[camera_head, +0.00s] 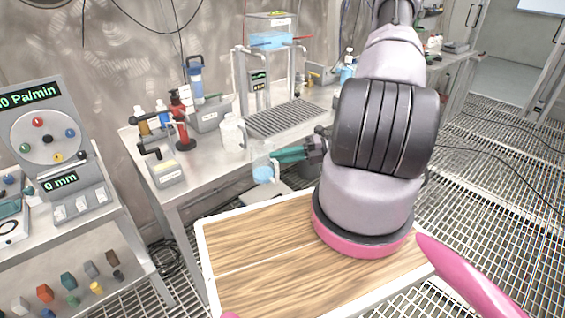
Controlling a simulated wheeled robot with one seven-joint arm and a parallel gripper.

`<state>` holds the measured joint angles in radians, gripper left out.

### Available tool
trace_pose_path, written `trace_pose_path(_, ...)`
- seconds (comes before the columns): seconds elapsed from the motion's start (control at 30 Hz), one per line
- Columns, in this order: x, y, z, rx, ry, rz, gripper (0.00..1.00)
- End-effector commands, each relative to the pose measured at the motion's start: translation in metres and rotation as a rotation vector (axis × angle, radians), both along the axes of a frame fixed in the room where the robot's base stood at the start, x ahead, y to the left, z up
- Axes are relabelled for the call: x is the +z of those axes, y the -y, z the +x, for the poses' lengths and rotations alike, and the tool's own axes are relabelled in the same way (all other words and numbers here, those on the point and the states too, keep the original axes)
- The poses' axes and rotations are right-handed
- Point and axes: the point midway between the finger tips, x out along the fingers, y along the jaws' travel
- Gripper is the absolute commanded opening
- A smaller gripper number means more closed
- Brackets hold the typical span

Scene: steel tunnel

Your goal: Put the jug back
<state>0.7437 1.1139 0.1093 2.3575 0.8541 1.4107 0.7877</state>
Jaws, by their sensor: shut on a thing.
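The jug (264,172) is a small clear vessel with light blue liquid at the bottom. It looks upright and hangs just beyond the front edge of the steel bench (190,179). My gripper (275,157), with teal fingers, comes in from the right and is shut on the jug's upper right side. The fingertips are small in view, and the exact grip on the jug is hard to make out. My arm covers the bench's right part.
On the bench stand a white bottle (233,133), a slatted drain grate (284,118), a grey box with a yellow label (166,173) and a red stand (181,136). A glass tank rig (270,42) rises behind. A wooden board (260,250) lies nearer me. A dial console (45,140) is left.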

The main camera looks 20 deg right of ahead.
Motion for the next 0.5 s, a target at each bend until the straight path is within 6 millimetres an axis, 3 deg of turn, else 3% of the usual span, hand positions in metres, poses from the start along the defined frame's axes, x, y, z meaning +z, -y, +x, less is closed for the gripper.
trace_pose_path(0.23, 0.015, 0.004, 0.037, -0.135, 0.002, 0.001, 0.00)
trace_pose_path(0.5, 0.038, 0.010, 0.099, -0.357, 0.003, 0.000, 0.00)
